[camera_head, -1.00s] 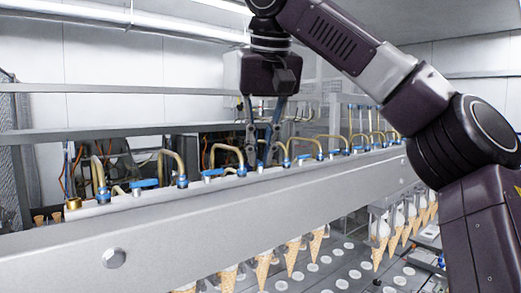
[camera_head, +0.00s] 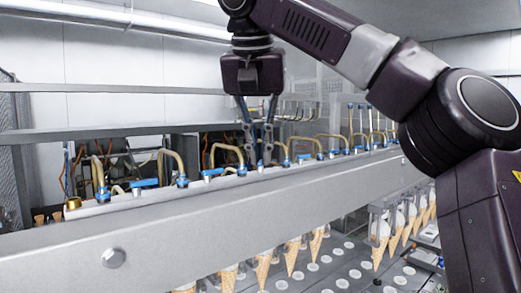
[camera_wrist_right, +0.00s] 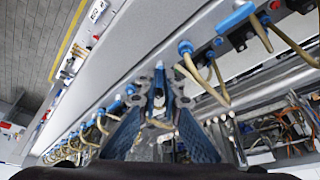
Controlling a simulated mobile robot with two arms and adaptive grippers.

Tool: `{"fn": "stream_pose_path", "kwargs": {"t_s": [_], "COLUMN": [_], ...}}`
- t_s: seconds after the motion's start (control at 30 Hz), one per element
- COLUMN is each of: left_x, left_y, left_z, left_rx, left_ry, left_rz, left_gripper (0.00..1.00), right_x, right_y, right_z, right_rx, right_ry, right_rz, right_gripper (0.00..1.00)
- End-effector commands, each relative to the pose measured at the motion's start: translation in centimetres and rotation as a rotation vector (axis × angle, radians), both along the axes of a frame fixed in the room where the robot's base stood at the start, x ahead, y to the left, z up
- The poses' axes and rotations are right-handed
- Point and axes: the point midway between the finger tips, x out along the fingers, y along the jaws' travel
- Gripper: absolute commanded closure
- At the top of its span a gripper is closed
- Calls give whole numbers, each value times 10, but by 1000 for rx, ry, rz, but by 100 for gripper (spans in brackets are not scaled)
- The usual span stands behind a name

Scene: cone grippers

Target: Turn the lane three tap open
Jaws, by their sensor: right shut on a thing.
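A row of taps with blue handles and brass pipes runs along the long grey beam (camera_head: 200,228) in the head view. Two blue handles, the first (camera_head: 145,183) and second (camera_head: 212,173) from the left, stand clear left of my right gripper (camera_head: 261,163). My right gripper points down at the third place in the row, its fingers shut on the tap there. The fingers hide most of that tap, and how far its handle is turned cannot be told. In the wrist view the fingertips (camera_wrist_right: 160,97) come together over the row. My left gripper is not in view.
A bent brass pipe (camera_head: 226,150) rises just left of the fingers, and another blue handle (camera_head: 304,157) lies to their right. Wafer cones (camera_head: 292,256) hang in front below the beam. A grey rail (camera_head: 100,133) runs behind.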

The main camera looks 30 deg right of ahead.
Motion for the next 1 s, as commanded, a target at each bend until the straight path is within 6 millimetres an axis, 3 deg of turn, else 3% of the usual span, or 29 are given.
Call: {"fn": "stream_pose_path", "kwargs": {"t_s": [0.5,1.0], "left_x": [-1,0], "left_y": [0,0], "left_z": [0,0], "left_rx": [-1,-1], "left_ry": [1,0], "left_rz": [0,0], "left_gripper": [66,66], "right_x": [2,2], "right_y": [2,2], "right_z": [3,0], "right_rx": [-3,1], "right_ry": [-6,-8], "right_rz": [-446,-620], "right_gripper": [100,100]}}
